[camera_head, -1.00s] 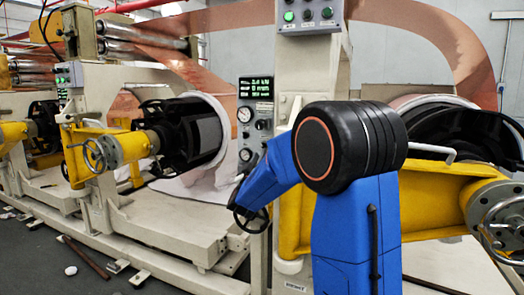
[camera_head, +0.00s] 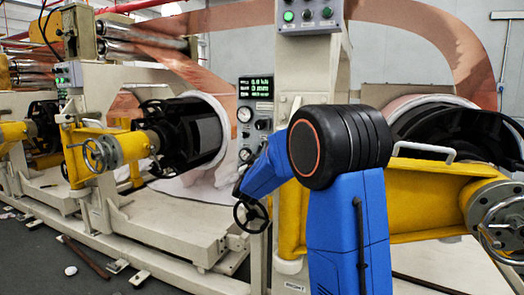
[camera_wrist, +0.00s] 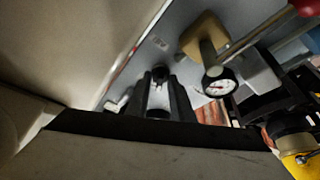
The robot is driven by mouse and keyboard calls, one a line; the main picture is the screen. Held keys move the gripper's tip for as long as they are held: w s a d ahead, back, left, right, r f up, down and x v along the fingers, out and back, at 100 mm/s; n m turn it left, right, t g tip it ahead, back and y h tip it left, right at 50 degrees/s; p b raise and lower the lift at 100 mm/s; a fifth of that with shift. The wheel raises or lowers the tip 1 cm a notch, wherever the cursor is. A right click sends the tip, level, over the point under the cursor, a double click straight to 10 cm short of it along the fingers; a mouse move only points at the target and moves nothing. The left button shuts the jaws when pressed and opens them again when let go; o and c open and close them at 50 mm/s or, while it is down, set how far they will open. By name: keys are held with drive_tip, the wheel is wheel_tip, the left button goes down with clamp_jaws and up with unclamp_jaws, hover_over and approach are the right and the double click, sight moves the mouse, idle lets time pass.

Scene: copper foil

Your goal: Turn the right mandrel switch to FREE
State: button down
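The grey control panel (camera_head: 256,120) carries a green display, gauges and black knobs, left of the right-hand column. In the wrist view, the panel face (camera_wrist: 165,45) is close and seen at a slant. My gripper (camera_wrist: 162,78) has its two dark fingers apart. A small black knob (camera_wrist: 160,72) shows at the fingertips; I cannot tell whether they touch it, or read a label. In the head view my gripper is mostly hidden behind my blue arm, near the panel's lower edge. The right mandrel (camera_head: 455,132) is a dark drum at the right.
A round gauge (camera_wrist: 218,82) and a red-tipped lever (camera_wrist: 305,8) lie right of my gripper. A black handwheel (camera_head: 251,215) stands below the panel.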

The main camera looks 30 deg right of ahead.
drive_tip(key=shift+m, duration=0.3)
drive_tip(key=m+h, duration=0.1)
drive_tip(key=m, duration=0.1)
drive_tip(key=m+g+h, duration=0.1)
drive_tip(key=m, duration=0.1)
drive_tip(key=shift+w+a+f+m, duration=0.1)
drive_tip(key=shift+w+m, duration=0.1)
drive_tip(key=shift+m, duration=0.2)
drive_tip(key=m+g+h, duration=0.1)
drive_tip(key=m+g, duration=0.1)
drive_tip(key=m, duration=0.2)
drive_tip(key=shift+h, duration=0.4)
drive_tip(key=m+g+h, duration=0.1)
drive_tip(key=m+g, duration=0.1)
drive_tip(key=m, duration=0.2)
drive_tip(key=m+g, duration=0.2)
drive_tip(key=m, duration=0.2)
drive_tip(key=shift+w+a+h, duration=0.15)
drive_tip(key=shift+h, duration=0.25)
drive_tip(key=c, duration=1.9)
unclamp_jaws()
drive_tip(key=shift+a, duration=0.1)
